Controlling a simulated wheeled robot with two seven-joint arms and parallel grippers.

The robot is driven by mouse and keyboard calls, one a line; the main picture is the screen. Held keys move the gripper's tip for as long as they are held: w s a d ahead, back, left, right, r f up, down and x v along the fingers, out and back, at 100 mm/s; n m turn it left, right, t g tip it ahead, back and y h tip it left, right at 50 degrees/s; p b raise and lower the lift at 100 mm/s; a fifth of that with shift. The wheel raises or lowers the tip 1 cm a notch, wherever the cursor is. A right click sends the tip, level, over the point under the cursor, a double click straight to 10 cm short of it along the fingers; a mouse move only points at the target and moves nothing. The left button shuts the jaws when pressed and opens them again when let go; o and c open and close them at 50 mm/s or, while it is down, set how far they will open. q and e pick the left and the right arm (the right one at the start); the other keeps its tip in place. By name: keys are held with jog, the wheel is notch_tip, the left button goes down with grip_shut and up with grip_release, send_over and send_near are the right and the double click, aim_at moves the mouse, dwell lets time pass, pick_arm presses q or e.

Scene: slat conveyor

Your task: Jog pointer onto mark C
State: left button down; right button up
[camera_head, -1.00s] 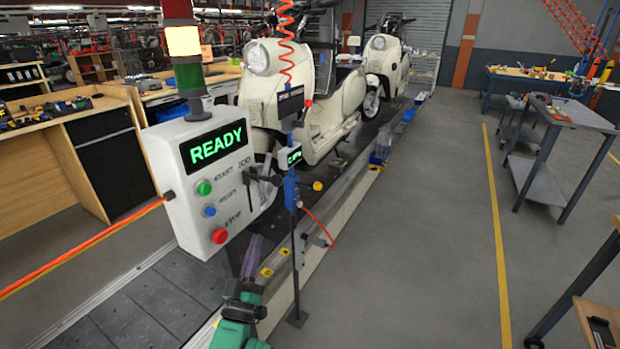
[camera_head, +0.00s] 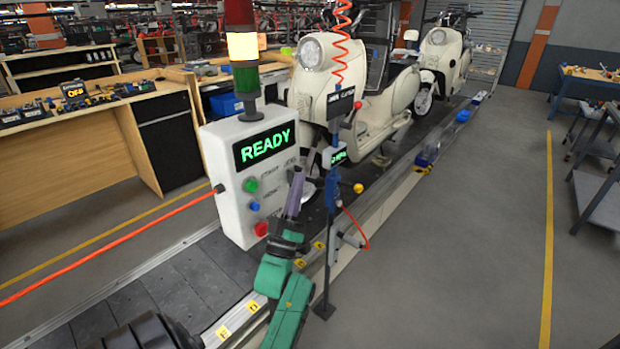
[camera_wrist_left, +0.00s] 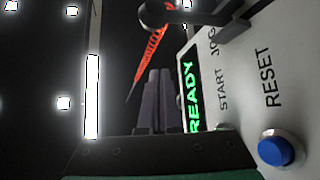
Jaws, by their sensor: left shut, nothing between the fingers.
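The white control box (camera_head: 225,165) shows a green READY display (camera_head: 265,146) in the head view. My left gripper (camera_head: 297,172) is shut and empty, its fingers pointing up beside the box's right edge. In the left wrist view the shut fingers (camera_wrist_left: 160,75) stand left of the display, below a black lever (camera_wrist_left: 236,14) next to the JOG label. A gap shows between fingers and lever. Yellow lettered marks (camera_head: 253,306) run along the conveyor edge; I cannot surely read which is C. I cannot make out the pointer. My right gripper is not in view.
The box has a green button (camera_head: 251,185), a blue button (camera_head: 255,206) and a red button (camera_head: 261,229). A thin post (camera_head: 326,262) with a blue tool stands right of my arm. Cream scooters (camera_head: 380,95) stand on the conveyor (camera_head: 190,283). The right floor is open.

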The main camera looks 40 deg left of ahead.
aim_at(307, 178)
pick_arm(q)
jog(key=w, duration=0.1)
jog(key=w+f, duration=0.1)
jog(key=w+p, duration=0.1)
jog(key=shift+w+d+f, duration=0.3)
jog(key=shift+f, duration=0.05)
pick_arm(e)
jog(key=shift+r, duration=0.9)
